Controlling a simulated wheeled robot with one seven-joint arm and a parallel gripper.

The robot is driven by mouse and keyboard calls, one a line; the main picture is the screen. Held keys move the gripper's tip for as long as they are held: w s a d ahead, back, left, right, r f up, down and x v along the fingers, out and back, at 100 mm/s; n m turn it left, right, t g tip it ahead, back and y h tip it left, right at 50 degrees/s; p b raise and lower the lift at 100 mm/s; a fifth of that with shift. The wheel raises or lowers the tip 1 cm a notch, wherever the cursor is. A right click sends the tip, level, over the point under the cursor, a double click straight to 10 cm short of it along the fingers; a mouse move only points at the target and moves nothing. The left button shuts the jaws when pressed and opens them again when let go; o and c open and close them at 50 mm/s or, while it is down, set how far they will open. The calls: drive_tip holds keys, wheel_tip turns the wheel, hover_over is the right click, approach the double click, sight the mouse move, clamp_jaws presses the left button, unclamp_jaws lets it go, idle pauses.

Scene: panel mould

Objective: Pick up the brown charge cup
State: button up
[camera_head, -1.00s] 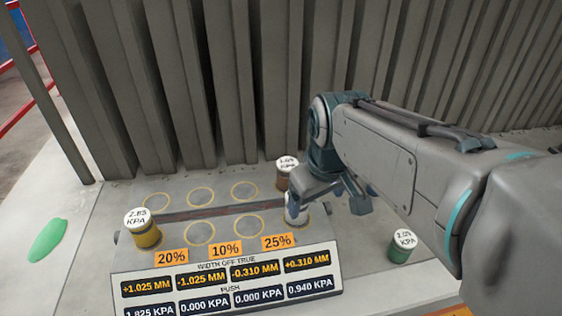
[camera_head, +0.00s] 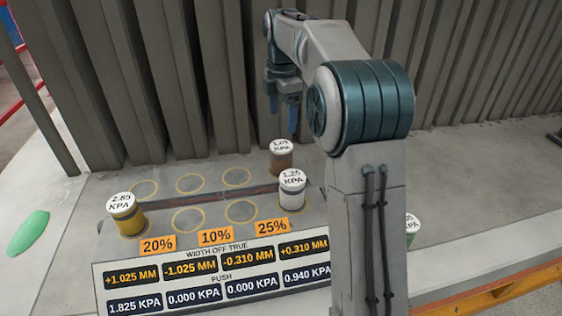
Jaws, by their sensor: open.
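The brown charge cup (camera_head: 281,162) stands upright at the back right of the board, with a white lid whose label I read as about 1.05 KPA. A white cup (camera_head: 291,194) marked 1.25 KPA stands just in front of it and hides its lower front edge. My gripper (camera_head: 283,133) is open, pointing down, its fingers a little above and behind the brown cup's lid, apart from it as far as I can tell. No object shows between the fingers.
A yellow cup (camera_head: 126,216) stands at the board's left. A green cup (camera_head: 412,226) is partly hidden behind my arm at right. Empty yellow rings (camera_head: 188,220) mark the board. A display panel (camera_head: 215,272) fronts it. Tall grey panels (camera_head: 200,80) stand close behind.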

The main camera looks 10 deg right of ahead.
sight(282, 145)
wheel_tip(282, 145, down, 8)
drive_tip(key=shift+w+f, duration=0.1)
drive_tip(key=shift+s+a+f, duration=0.1)
drive_tip(key=shift+s+f, duration=0.05)
drive_tip(key=shift+f, duration=1.3)
drive_tip(key=shift+s+a+f, duration=0.1)
drive_tip(key=shift+f, duration=1.3)
drive_tip(key=c, duration=1.3)
